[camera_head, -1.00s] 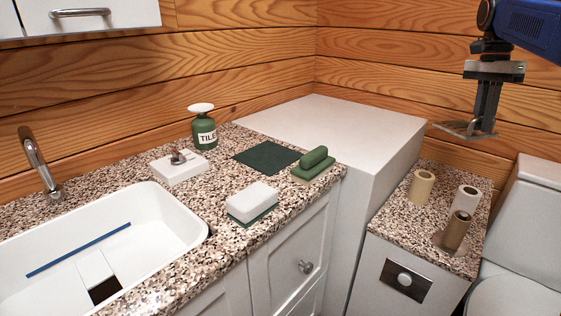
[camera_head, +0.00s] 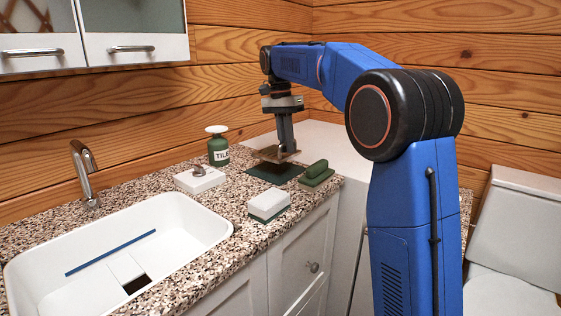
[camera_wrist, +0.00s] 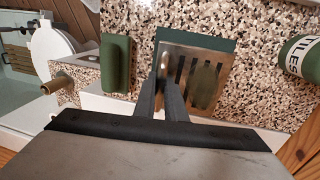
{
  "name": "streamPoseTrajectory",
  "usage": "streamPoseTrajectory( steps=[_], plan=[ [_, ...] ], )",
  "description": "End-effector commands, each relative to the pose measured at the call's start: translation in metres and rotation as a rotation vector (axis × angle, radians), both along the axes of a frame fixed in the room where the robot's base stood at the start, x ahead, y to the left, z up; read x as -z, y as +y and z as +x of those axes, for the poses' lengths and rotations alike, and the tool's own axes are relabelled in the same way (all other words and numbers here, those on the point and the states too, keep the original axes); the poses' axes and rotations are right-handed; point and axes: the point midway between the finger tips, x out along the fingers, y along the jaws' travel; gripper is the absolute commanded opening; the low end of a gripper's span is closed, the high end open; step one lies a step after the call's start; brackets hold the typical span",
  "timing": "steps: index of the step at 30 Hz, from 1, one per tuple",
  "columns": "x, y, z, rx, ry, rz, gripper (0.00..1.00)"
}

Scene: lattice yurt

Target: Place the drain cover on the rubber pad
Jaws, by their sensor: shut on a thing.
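The drain cover (camera_wrist: 205,75) is a thin, shiny metal plate with slots. My gripper (camera_head: 286,150) is shut on its edge and holds it over the rubber pad. The cover also shows in the head view (camera_head: 268,155). The rubber pad (camera_head: 275,173) is a dark green square lying flat on the speckled counter. In the wrist view the cover hides most of the pad (camera_wrist: 190,36), leaving a green strip along one side. In the head view the cover appears slightly above the pad; I cannot tell the exact gap.
A green scrubber (camera_head: 317,172) lies right of the pad, and a white-and-green sponge (camera_head: 268,205) in front. The white sink (camera_head: 215,222) is further left.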

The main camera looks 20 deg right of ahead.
Motion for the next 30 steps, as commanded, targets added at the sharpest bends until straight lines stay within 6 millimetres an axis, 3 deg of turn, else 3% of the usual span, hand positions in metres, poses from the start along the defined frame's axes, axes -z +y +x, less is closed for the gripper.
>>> streamPoseTrajectory(
  steps=[8,15,23,24,26,30],
  plan=[
    [0.020,0.000,0.000,0.000,0.000,0.000,0.00],
    [0.050,0.000,-0.001,-0.001,0.000,0.000,0.00],
    [0.054,0.000,0.000,0.000,-0.001,0.000,0.00],
    [0.054,0.000,0.000,0.000,-0.001,0.001,0.15],
    [0.054,0.000,0.000,0.000,-0.001,0.001,0.29],
    [0.054,0.000,0.000,0.000,-0.001,0.001,0.29]
  ],
)
